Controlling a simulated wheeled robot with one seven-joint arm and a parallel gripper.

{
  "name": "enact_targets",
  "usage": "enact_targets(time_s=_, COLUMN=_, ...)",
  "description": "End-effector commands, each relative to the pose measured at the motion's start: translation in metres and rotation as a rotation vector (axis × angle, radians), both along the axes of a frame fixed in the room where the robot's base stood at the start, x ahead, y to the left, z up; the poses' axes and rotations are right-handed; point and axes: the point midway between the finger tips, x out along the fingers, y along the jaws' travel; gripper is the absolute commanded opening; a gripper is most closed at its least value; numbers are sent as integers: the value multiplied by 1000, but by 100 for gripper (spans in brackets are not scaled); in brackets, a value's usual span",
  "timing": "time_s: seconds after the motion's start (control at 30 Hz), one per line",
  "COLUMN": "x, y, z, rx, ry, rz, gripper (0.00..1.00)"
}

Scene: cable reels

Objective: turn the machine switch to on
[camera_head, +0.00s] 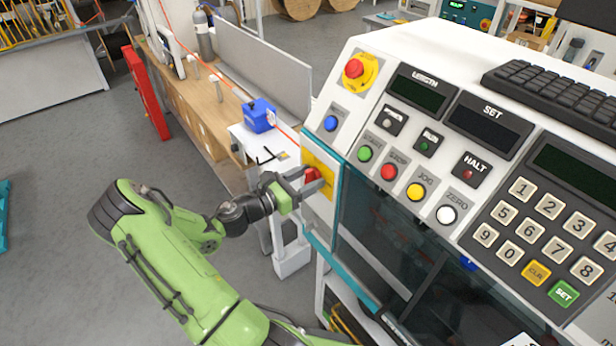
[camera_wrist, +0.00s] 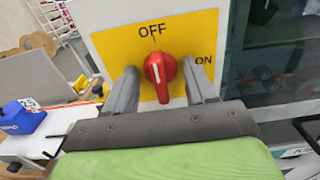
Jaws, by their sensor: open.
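The machine switch is a red rotary knob (camera_wrist: 160,68) on a yellow plate (camera_wrist: 112,48) marked OFF at the top and ON to the right. Its white mark stands nearly upright, toward OFF. In the head view the red knob (camera_head: 312,175) is on the yellow plate (camera_head: 326,190) on the left side of the machine, partly hidden by the fingers. My gripper (camera_wrist: 163,88) is open, with one finger on each side of the knob and a visible gap on both sides. My gripper (camera_head: 306,182) also shows in the head view, reaching the plate from the left.
The white machine console (camera_head: 345,90) carries a red emergency button (camera_head: 354,68), coloured push buttons and a keypad (camera_head: 545,230) above and right of the switch. A blue box (camera_head: 258,115) sits on a small white table behind my gripper. Grey floor lies open at left.

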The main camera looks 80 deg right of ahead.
Motion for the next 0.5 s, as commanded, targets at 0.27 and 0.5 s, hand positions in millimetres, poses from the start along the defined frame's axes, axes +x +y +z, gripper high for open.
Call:
enact_targets(time_s=0.27, x=0, y=0, z=0, rx=0, ry=0, rz=0, gripper=25)
enact_targets(time_s=0.5, x=0, y=0, z=-2, rx=-49, ry=-54, rz=0, gripper=23)
